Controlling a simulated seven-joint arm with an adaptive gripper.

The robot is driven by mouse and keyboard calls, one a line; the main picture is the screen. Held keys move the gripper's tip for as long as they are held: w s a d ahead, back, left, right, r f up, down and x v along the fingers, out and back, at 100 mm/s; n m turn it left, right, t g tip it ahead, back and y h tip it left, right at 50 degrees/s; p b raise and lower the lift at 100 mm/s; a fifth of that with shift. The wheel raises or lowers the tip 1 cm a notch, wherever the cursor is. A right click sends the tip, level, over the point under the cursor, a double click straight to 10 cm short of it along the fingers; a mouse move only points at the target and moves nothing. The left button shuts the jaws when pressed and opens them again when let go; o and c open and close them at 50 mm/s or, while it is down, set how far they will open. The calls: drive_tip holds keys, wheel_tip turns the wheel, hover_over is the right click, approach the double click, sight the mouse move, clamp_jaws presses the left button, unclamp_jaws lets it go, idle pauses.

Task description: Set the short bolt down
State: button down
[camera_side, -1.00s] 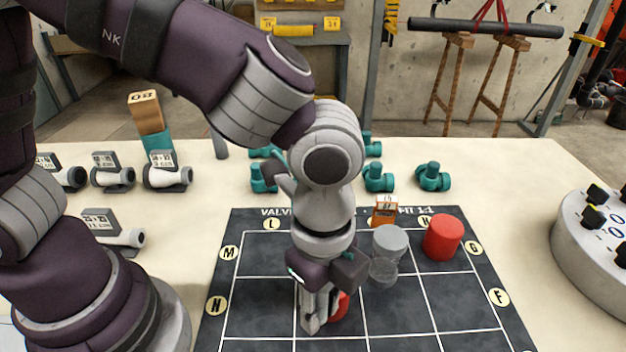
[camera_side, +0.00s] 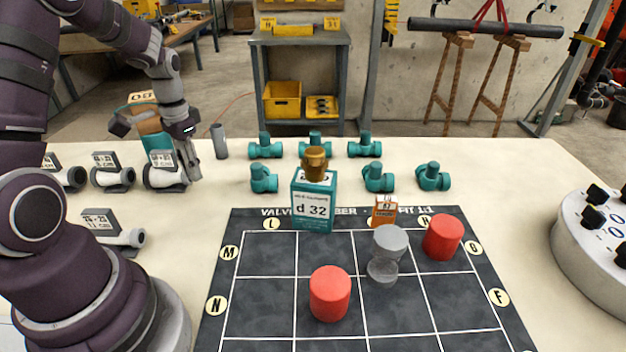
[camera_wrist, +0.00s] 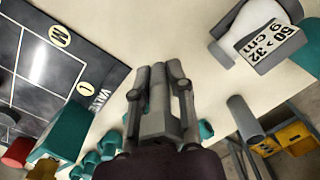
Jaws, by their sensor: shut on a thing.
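My gripper (camera_side: 190,172) is at the back left of the table, pointing down beside a white pipe piece with a label card (camera_side: 161,158). In the wrist view my gripper (camera_wrist: 158,75) is closed, with a narrow grey piece between its fingers. I take this piece to be the short bolt, mostly hidden by the fingers. Its contact with the table cannot be told. The white piece, marked "50>32 9 cm", shows at the upper right of the wrist view (camera_wrist: 262,40).
A grey cylinder (camera_side: 219,141) stands close right of my gripper. Several teal fittings (camera_side: 265,178) stand along the back. A teal "d 32" box (camera_side: 313,202), red cylinders (camera_side: 330,294) and a grey waisted part (camera_side: 385,252) are on or by the dark gridded mat (camera_side: 262,318).

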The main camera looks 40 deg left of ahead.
sight(183, 144)
wheel_tip(183, 144, down, 7)
drive_tip(key=shift+r, duration=0.1)
drive_tip(key=c, duration=1)
unclamp_jaws()
wheel_tip(183, 144, up, 12)
drive_tip(key=shift+f, duration=0.2)
drive_tip(key=s+d+r+m+t, duration=0.1)
drive_tip(key=d+r, duration=0.3)
drive_tip(key=d, duration=0.4)
drive_tip(key=s+d+r+t, duration=0.3)
drive_tip(key=d+r+t, duration=0.1)
drive_tip(key=d, duration=0.5)
drive_tip(key=shift+s+r+m+t, duration=0.3)
drive_tip(key=shift+s+r+m, duration=0.05)
drive_tip(key=shift+s+m, duration=0.05)
